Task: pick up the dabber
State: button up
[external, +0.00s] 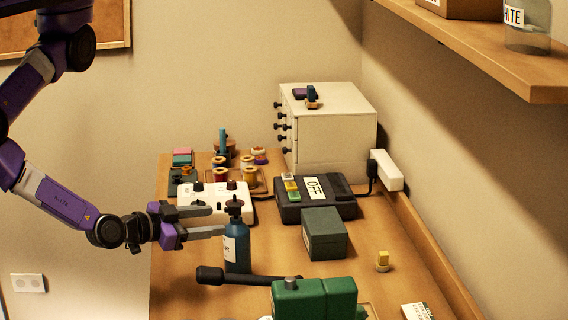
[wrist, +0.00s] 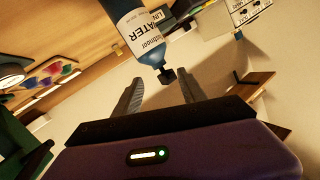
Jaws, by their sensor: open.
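A dark blue bottle (external: 237,250) with a white label and a black top stands upright on the table; I take it as the dabber. In the wrist view the bottle (wrist: 131,31) appears upside down, and its label shows "WATER". My gripper (external: 219,220) is open and comes in level from the left at the height of the bottle's neck. In the wrist view the bottle's black top lies at the gap between the fingertips (wrist: 160,76). Whether a finger touches it I cannot tell.
Behind stand a white control box (external: 200,202), a black box (external: 330,204) marked OFF and a dark green box (external: 325,236). A black handle (external: 235,277) and a green machine (external: 315,300) lie in front. A white drawer cabinet (external: 335,130) stands at the back.

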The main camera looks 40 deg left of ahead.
jog(key=d+r+m+h, duration=0.15)
jog(key=d+r, duration=0.35)
jog(key=d, duration=0.5)
jog(key=n+g+b, duration=0.2)
jog(key=g+b, duration=0.3)
jog(key=b, duration=0.8)
send_near(379, 259)
jog(key=x, duration=0.3)
jog(key=shift+s+d+f+h, duration=0.1)
jog(key=shift+d+f+h, duration=0.05)
jog(key=shift+f+h, duration=0.1)
jog(key=shift+x, duration=1.1)
jog(key=shift+r+x, duration=0.1)
jog(key=shift+x, duration=1.35)
jog(key=shift+r+x, duration=0.15)
jog(key=shift+x, duration=1.25)
grip_shut()
